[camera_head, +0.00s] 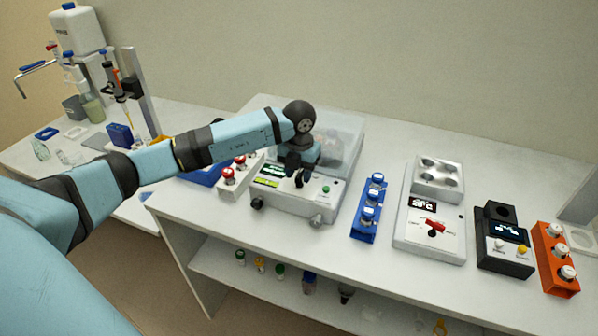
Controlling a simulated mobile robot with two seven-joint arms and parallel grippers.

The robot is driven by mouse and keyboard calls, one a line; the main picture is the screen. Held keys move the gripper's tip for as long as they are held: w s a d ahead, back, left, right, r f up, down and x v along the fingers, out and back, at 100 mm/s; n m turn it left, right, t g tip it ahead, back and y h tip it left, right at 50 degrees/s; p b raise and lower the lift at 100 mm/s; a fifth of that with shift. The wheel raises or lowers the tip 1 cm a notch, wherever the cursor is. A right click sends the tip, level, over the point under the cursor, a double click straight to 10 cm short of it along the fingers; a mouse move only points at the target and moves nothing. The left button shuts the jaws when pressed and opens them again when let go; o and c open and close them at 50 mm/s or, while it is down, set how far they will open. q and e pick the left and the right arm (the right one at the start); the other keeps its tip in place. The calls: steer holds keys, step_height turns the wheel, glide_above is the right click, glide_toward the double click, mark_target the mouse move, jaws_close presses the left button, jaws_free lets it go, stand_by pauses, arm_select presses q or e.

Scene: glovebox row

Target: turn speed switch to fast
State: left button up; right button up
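My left gripper (299,176) points down at the front panel of a white machine (290,203) with a clear lid (340,135). Its dark fingertips are at the panel, between a lit green display (268,176) and a green button (326,189). The gripper hides that part of the panel, so I cannot tell whether it touches a switch or is open or shut. Another white device (428,243) to the right has a red pointer switch (435,225) below a small dark display (423,205). No label can be read as a speed switch. My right gripper is not in view.
A blue rack (358,223) with several capped vials stands right of the machine. A black device (504,257) and an orange rack (543,250) stand farther right. Red-capped vials (229,175) stand close left of the machine. Bottles (309,279) stand on the lower shelf.

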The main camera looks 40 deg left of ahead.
mark_target(299, 175)
arm_select(q)
step_height(299, 175, up, 14)
steer(key=b, duration=0.1)
stand_by(0.4)
steer(key=shift+f, duration=0.1)
